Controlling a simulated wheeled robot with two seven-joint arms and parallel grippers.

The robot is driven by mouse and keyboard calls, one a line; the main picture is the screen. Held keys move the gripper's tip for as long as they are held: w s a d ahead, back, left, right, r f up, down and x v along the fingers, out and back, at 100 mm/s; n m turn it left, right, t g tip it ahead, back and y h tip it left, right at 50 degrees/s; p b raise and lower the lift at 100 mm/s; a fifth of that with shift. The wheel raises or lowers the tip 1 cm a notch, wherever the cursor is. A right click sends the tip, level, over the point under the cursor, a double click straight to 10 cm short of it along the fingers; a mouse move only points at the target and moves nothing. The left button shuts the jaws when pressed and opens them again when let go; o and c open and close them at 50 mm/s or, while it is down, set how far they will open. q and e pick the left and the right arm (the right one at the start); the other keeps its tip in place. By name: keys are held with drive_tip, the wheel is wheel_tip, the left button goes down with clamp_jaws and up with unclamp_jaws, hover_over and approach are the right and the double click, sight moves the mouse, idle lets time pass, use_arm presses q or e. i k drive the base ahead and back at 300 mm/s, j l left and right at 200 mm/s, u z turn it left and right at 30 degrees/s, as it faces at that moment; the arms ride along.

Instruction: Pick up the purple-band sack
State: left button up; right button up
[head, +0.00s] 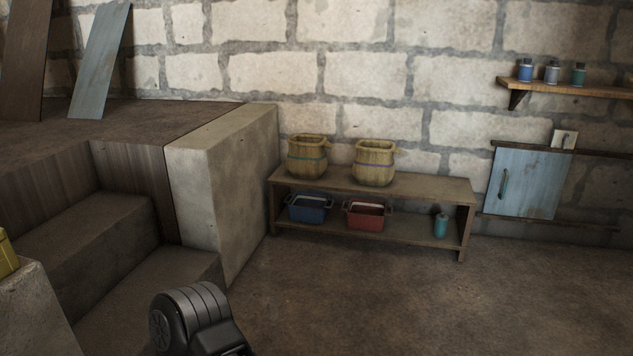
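The purple-band sack (374,169) is a tan, open-topped sack with a thin purple band around its middle. It stands upright on the top board of a low wooden shelf (436,188) against the stone wall. A similar sack with a teal band (307,163) stands to its left, with a gap between them. Neither of my grippers shows in the head view. A dark, rounded part of my own arm shows at the bottom edge, well away from the shelf.
A blue bin (308,214), a red bin (365,220) and a teal bottle (440,226) are on the lower shelf board. A stone block wall (222,185) beside steps (120,290) bounds the left. The floor (400,300) before the shelf is clear.

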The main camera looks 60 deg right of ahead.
sight(374, 165)
drive_tip(key=z, duration=2.45)
drive_tip(key=i+j, duration=0.3)
drive_tip(key=i, duration=0.15)
